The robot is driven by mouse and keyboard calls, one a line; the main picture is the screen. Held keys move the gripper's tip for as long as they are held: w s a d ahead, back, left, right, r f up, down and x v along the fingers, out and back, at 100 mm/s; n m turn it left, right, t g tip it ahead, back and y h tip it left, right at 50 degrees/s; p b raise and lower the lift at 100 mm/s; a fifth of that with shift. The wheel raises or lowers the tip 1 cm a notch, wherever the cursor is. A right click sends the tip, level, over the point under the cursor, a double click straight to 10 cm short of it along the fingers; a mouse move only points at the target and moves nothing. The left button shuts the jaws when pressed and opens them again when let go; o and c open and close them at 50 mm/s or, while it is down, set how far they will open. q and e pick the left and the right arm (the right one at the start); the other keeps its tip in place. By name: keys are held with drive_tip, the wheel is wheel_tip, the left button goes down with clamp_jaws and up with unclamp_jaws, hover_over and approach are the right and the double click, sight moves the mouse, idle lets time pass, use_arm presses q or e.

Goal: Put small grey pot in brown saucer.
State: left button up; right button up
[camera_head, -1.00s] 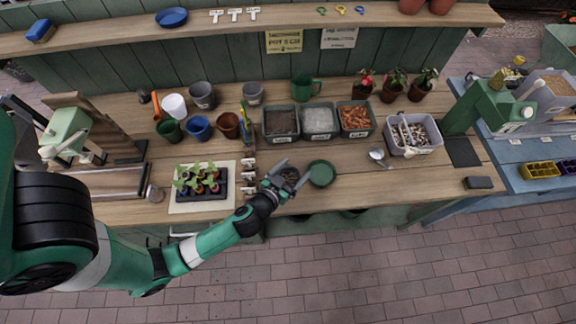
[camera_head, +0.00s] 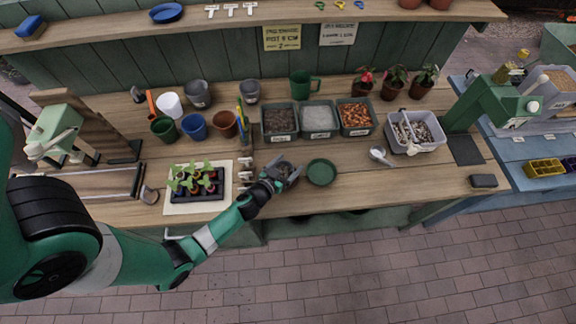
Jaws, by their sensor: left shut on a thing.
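My left gripper (camera_head: 284,172) is at the front of the workbench, just left of a green saucer (camera_head: 321,172). It is shut on a small dark round thing, mostly covered by the fingers; I cannot tell whether it is a pot or a saucer. A smaller grey pot (camera_head: 250,91) and a larger grey pot (camera_head: 198,95) stand at the back of the bench. I cannot make out a brown saucer for certain. My right gripper is not in view.
A seedling tray (camera_head: 199,191) is left of my gripper. Several coloured pots stand behind it. Filled bins (camera_head: 319,120) are behind the saucer. A scoop (camera_head: 380,155) and a grey crate (camera_head: 416,144) are to the right. The bench between saucer and scoop is clear.

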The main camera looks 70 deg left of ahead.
use_arm(q)
drive_tip(key=shift+f, duration=0.1)
drive_tip(key=o, duration=1)
drive_tip(key=shift+c, duration=0.2)
drive_tip(key=shift+o, duration=0.6)
drive_tip(key=shift+r, duration=0.2)
drive_tip(key=shift+s+d+r, duration=0.1)
drive_tip(key=shift+s+d, duration=0.1)
drive_tip(key=shift+s, duration=0.05)
drive_tip(key=b+v, duration=0.1)
drive_tip(key=v, duration=0.9)
drive_tip(key=shift+s+d, duration=0.15)
drive_tip(key=shift+s, duration=0.05)
drive_tip(key=shift+s+d+r, duration=0.2)
drive_tip(key=shift+s, duration=0.15)
